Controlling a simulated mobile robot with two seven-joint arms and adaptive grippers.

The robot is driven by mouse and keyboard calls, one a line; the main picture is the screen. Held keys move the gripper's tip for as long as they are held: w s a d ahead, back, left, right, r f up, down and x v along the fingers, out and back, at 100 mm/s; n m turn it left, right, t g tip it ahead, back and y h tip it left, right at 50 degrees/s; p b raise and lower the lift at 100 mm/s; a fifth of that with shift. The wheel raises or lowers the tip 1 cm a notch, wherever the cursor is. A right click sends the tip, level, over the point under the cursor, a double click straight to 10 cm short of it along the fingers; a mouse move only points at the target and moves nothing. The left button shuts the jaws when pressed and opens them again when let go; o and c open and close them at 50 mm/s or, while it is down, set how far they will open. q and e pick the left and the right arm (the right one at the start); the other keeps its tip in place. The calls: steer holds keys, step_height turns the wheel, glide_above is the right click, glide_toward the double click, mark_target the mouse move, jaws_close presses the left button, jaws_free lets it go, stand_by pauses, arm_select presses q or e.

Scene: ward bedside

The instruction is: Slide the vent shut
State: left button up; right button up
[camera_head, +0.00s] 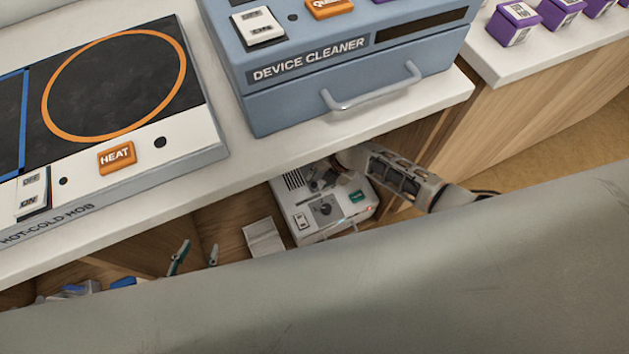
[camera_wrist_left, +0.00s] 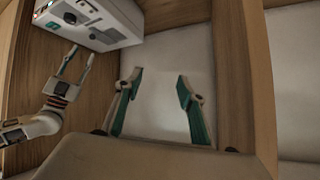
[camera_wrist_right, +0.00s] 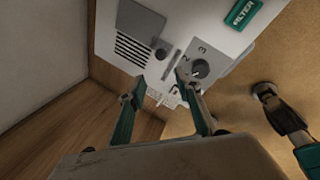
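A numbered dial (camera_wrist_right: 200,68) and a green FILTER button (camera_wrist_right: 243,12) are on the same face. My right gripper (camera_wrist_right: 158,96) is open and empty in front of this face; whether it touches is unclear. My left gripper (camera_wrist_left: 160,80) is open and empty, further left in the head view (camera_head: 196,254), apart from the device.
The counter above holds the blue device cleaner (camera_head: 335,60) and the hot-cold hob (camera_head: 110,95). Purple boxes (camera_head: 515,20) stand on the counter at the right. A small white tray (camera_head: 264,238) is beside the device. Wooden shelf walls (camera_wrist_left: 240,80) close in on the left gripper.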

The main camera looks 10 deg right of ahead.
mark_target(315, 184)
steer(key=shift+n+g, duration=0.3)
steer(key=shift+n, duration=0.5)
steer(key=f, duration=0.1)
steer(key=w+f+b, duration=0.1)
steer(key=f, duration=0.1)
steer(key=f+b, duration=0.1)
steer(key=f, duration=0.1)
steer(key=shift+w+d, duration=0.1)
steer(key=shift+w, duration=0.2)
steer(key=shift+b+x, duration=0.75)
steer(key=shift+x, duration=0.2)
steer(key=shift+w+f, duration=0.2)
steer(key=shift+f, duration=0.15)
arm_select(q)
steer(key=shift+w+d+f, duration=0.25)
steer(key=shift+d, duration=0.35)
arm_select(e)
steer(key=shift+w, duration=0.25)
jaws_close()
